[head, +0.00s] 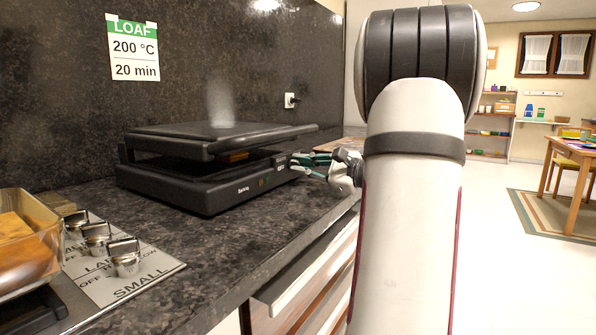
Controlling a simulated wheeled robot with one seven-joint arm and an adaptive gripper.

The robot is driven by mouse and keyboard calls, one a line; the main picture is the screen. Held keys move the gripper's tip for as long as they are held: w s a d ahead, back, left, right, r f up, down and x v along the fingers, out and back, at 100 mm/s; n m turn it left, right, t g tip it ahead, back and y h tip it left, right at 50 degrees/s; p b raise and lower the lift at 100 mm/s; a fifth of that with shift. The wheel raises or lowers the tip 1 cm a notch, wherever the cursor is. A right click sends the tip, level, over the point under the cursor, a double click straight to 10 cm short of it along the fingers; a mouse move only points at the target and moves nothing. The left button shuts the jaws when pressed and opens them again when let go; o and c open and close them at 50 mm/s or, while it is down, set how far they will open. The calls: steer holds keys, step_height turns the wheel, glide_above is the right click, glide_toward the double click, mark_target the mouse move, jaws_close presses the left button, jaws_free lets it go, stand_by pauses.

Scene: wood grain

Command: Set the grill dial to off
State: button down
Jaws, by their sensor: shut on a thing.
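The black grill (210,185) stands on the dark counter with its lid lowered but not fully closed. A brown piece of food (236,156) shows in the gap, and pale steam or smoke rises above the lid. My gripper (302,164), with teal fingers, is at the right end of the grill's front panel, shut on the grill dial there. The dial is too small and too covered by the fingers for its setting to be read. A small orange-red mark (262,183) shows on the panel left of my fingers.
Several silver knobs (124,257) stand on a labelled plate at the front left, beside a glass dish (28,240) of brown food. A wall sign (133,48) reads LOAF, 200 °C, 20 min. A plug sits in the wall outlet (290,100). The counter before the grill is clear.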

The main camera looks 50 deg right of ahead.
steer(key=shift+f+n+b, duration=0.15)
steer(key=shift+n+b, duration=1.05)
steer(key=shift+b, duration=0.75)
steer(key=c, duration=1.5)
jaws_free()
steer(key=shift+s+d+b, duration=0.15)
steer(key=shift+s+b, duration=0.05)
steer(key=shift+s, duration=1.55)
steer(key=shift+s+d+b, duration=0.1)
steer(key=shift+s+b, duration=0.05)
steer(key=shift+s, duration=1.6)
steer(key=shift+r, duration=0.2)
